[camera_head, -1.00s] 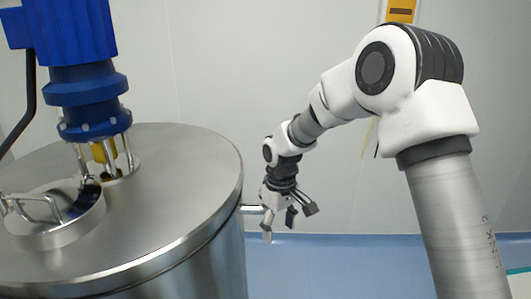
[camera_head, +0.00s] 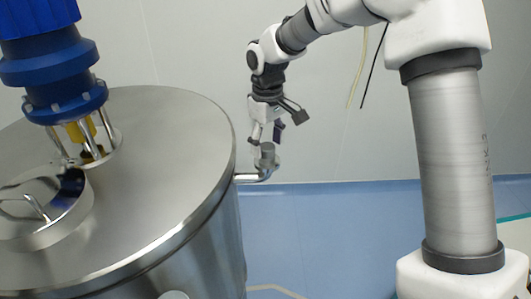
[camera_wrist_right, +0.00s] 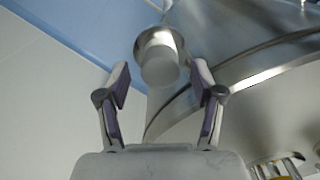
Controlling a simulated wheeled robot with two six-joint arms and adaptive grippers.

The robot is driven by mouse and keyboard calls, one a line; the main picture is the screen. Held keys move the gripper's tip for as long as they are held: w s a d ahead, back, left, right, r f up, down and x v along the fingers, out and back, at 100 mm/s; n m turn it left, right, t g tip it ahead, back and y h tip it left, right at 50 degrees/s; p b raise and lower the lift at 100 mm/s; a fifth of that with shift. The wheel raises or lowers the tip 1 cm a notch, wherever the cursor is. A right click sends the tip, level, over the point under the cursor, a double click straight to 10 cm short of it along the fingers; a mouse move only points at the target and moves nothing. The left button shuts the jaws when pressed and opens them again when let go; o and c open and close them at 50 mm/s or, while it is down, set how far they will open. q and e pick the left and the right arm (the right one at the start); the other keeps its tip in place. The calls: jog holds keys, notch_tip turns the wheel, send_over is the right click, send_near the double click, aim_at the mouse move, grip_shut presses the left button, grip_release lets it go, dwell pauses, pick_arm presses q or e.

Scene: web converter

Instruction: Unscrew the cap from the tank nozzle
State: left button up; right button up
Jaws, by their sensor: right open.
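The grey cylindrical cap (camera_head: 267,151) stands upright on the end of the short metal nozzle (camera_head: 252,177), which sticks out from the tank's right side. In the right wrist view the round cap (camera_wrist_right: 160,68) shows end-on, centred ahead between the fingers. My right gripper (camera_head: 266,130) points down just above the cap in the head view. Its two purple-padded fingers (camera_wrist_right: 160,84) are spread, with gaps to the cap on both sides, and hold nothing. My left gripper is not in view.
The large steel tank (camera_head: 165,130) fills the left, with a blue motor (camera_head: 55,60) and a handled hatch (camera_head: 45,215) on top. The tank rim (camera_wrist_right: 250,85) lies close to the right finger in the wrist view. Blue floor (camera_head: 320,230) to the right is clear.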

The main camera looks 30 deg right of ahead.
jog(key=shift+w+f, duration=0.45)
jog(key=shift+f, duration=0.25)
jog(key=shift+s+r, duration=0.35)
jog(key=shift+s, duration=0.35)
jog(key=shift+w+f+p, duration=0.15)
jog(key=shift+w+p, duration=0.25)
jog(key=shift+w, duration=0.05)
jog(key=shift+s, duration=0.25)
jog(key=c, duration=0.4)
grip_shut()
jog(key=shift+r+n+p, duration=0.25)
jog(key=shift+n+p, duration=0.15)
jog(key=shift+n, duration=0.2)
jog(key=n, duration=0.2)
jog(key=shift+f+n, duration=0.15)
jog(key=shift+n, duration=0.15)
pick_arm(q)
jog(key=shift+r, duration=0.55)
